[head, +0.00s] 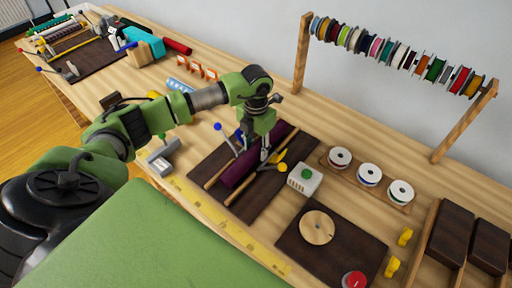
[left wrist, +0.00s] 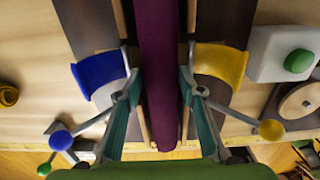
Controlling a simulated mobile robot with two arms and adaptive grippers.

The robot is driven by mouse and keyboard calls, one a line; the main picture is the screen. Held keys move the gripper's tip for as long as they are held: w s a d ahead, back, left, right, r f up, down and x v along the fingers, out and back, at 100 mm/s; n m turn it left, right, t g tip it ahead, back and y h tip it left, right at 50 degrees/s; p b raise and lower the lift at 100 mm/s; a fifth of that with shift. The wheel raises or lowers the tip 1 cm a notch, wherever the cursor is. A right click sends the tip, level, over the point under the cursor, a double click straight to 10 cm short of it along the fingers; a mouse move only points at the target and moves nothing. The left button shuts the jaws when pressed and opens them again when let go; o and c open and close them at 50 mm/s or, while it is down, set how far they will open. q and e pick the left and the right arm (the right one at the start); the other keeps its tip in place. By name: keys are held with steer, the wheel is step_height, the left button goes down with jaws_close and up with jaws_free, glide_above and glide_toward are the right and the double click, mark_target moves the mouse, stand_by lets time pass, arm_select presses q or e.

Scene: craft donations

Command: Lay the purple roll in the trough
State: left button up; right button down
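The purple roll (head: 240,169) is a long dark-purple cylinder. It lies lengthwise between the two light wooden rails of the trough (head: 217,173) on a dark board; I cannot tell whether it rests on the bottom. My left gripper (head: 265,150) points down over its middle. In the left wrist view, its fingers stand close against both sides of the purple roll (left wrist: 160,70) and seem shut on it. A blue lever (left wrist: 100,72) and a yellow lever (left wrist: 222,62) flank the trough. My right gripper is not in view.
A white box with a green button (head: 305,179) stands right of the trough. Beyond are white spools (head: 368,174) on a strip and a board with a round wooden disc (head: 317,227). A thread rack (head: 400,55) stands at the back. A yellow ruler (head: 225,222) runs along the front edge.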

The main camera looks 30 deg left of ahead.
arm_select(q)
steer(key=o, duration=0.5)
step_height(320, 180, up, 12)
steer(key=shift+r, duration=0.1)
steer(key=shift+s, duration=0.1)
stand_by(0.7)
